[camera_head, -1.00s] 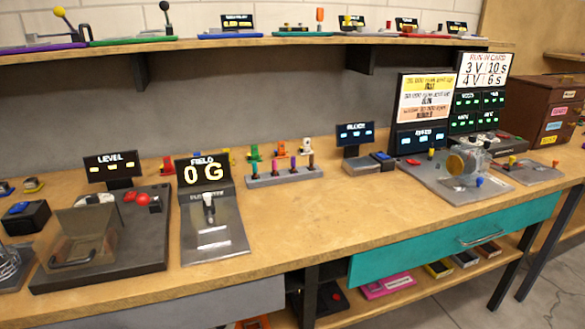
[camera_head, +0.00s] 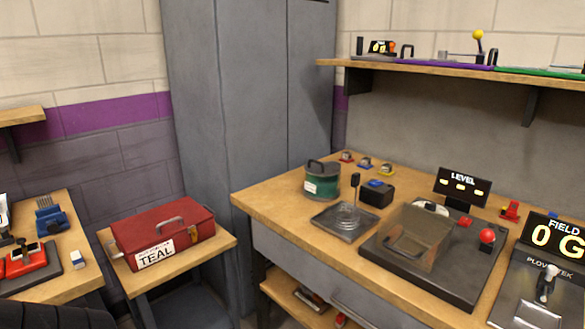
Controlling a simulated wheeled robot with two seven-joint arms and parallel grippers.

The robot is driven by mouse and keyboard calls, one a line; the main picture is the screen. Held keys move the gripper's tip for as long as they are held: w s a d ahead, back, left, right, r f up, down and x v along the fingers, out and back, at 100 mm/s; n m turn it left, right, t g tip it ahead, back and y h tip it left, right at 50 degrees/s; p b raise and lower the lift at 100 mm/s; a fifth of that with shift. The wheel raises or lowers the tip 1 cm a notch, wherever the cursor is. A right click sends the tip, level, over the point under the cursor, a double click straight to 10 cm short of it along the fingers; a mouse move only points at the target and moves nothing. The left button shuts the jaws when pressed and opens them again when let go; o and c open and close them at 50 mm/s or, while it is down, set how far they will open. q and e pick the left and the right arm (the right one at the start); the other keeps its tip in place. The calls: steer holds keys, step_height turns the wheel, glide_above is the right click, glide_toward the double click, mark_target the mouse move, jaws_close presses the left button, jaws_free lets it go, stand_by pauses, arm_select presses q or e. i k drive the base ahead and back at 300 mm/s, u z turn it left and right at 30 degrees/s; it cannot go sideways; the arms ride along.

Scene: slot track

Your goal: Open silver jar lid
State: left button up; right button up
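I see no plainly silver jar. The closest thing is a round dark green canister (camera_head: 322,182) with a dark grey lid (camera_head: 322,166) and a handle on top. It stands upright at the back left of the main workbench, with a small white label on its front; the text is too small to read. The lid sits on the canister. Neither of my grippers is in view.
The workbench (camera_head: 262,200) also holds a wire coil on a dark plate (camera_head: 372,224), a black box with a blue button (camera_head: 376,192), and a LEVEL station (camera_head: 460,278) with a clear cover. A red toolbox (camera_head: 190,212) sits on a lower side table.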

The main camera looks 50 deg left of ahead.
mark_target(313, 167)
steer(key=u, duration=1.5)
